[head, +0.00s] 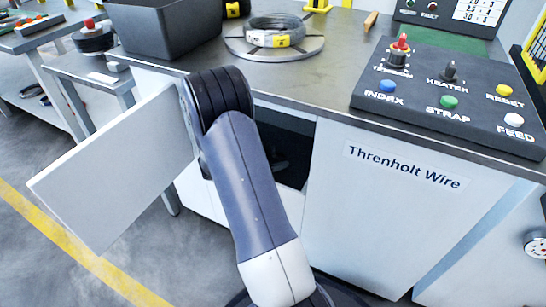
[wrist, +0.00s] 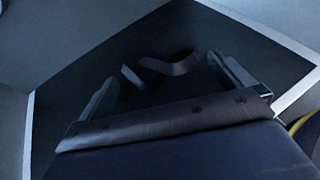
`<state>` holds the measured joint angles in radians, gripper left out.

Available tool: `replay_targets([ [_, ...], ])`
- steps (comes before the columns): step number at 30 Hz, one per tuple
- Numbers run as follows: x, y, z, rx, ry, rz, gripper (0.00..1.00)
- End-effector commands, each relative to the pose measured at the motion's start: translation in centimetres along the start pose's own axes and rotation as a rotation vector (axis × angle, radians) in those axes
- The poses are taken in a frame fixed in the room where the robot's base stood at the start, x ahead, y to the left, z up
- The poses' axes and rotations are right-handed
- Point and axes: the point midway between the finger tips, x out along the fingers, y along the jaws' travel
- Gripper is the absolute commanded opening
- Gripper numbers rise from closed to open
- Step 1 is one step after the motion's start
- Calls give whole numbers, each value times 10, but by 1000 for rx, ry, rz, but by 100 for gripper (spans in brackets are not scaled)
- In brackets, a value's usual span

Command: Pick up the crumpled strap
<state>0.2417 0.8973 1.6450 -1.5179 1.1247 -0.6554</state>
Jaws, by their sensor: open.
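The crumpled strap (wrist: 172,68) is a thin, dark grey, bent ribbon. In the wrist view it lies on a dark surface inside a shadowed compartment. My gripper (wrist: 162,71) is open, one finger at the left and one at the right. The strap shows between and just beyond the fingertips, with no clear contact. In the head view my arm bends in front of the dark cabinet opening (head: 291,150).
Pale compartment walls (wrist: 27,130) edge the dark space in the wrist view. A white panel (head: 110,170) stands out at the opening's left. Above is the bench with a wire coil (head: 274,27), a grey bin (head: 165,32) and a button panel (head: 450,90).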

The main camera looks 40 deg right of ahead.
Motion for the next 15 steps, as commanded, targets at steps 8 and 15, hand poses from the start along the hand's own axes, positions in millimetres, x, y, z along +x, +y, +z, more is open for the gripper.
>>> replay_targets([
  [8,4,0,1,0,0,0,100],
  [15,4,0,0,0,0,0,81],
])
